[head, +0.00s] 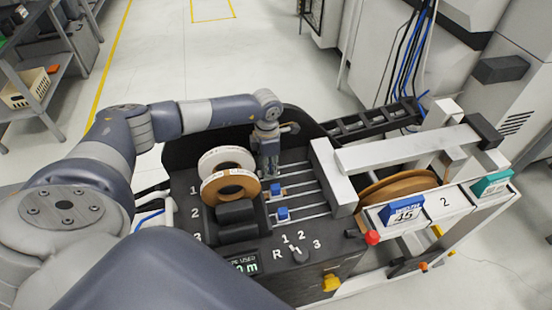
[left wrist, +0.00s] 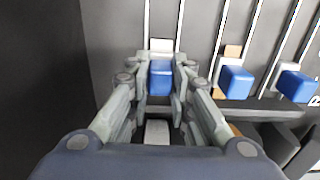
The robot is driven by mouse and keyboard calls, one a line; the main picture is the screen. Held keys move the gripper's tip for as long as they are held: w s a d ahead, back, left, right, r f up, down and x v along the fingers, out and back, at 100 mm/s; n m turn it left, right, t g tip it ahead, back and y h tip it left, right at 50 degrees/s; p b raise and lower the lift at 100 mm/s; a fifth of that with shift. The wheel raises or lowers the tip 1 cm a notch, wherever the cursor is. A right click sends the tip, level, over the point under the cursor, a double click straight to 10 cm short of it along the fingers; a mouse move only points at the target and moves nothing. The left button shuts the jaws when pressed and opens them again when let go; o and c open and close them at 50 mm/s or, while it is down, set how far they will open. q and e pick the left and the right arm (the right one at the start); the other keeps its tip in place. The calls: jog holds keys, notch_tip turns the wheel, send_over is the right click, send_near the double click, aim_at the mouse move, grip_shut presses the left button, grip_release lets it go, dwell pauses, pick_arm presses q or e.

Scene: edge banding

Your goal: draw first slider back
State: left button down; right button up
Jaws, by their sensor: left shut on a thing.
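My left gripper (head: 269,172) is at the left end of the uppermost rail on the dark machine top. In the left wrist view its fingers (left wrist: 159,88) are closed on both sides of the blue first slider (left wrist: 160,77), which sits on its rail. In the head view the gripper hides this slider. The second slider (head: 277,189) and third slider (head: 283,214) are blue blocks on the neighbouring rails. They also show right of the gripper in the left wrist view, the second (left wrist: 236,82) nearer and the third (left wrist: 296,84) farther. My right gripper is not in view.
Rolls of edge band, one white (head: 222,159) and one brown-centred (head: 231,188), stand just left of the gripper. A grey block (head: 333,176) crosses the rails' right ends. A selector knob (head: 299,254) and red button (head: 372,237) are at the front.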

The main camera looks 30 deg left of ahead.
pick_arm(q)
jog(key=shift+s+a, duration=0.1)
jog(key=shift+a, duration=0.05)
jog(key=c, duration=1.4)
grip_release()
jog(key=shift+c, duration=0.2)
jog(key=shift+s, duration=0.1)
jog(key=shift+r, duration=0.35)
notch_tip(320, 180, up, 11)
jog(key=shift+r, duration=0.15)
jog(key=shift+s, duration=0.1)
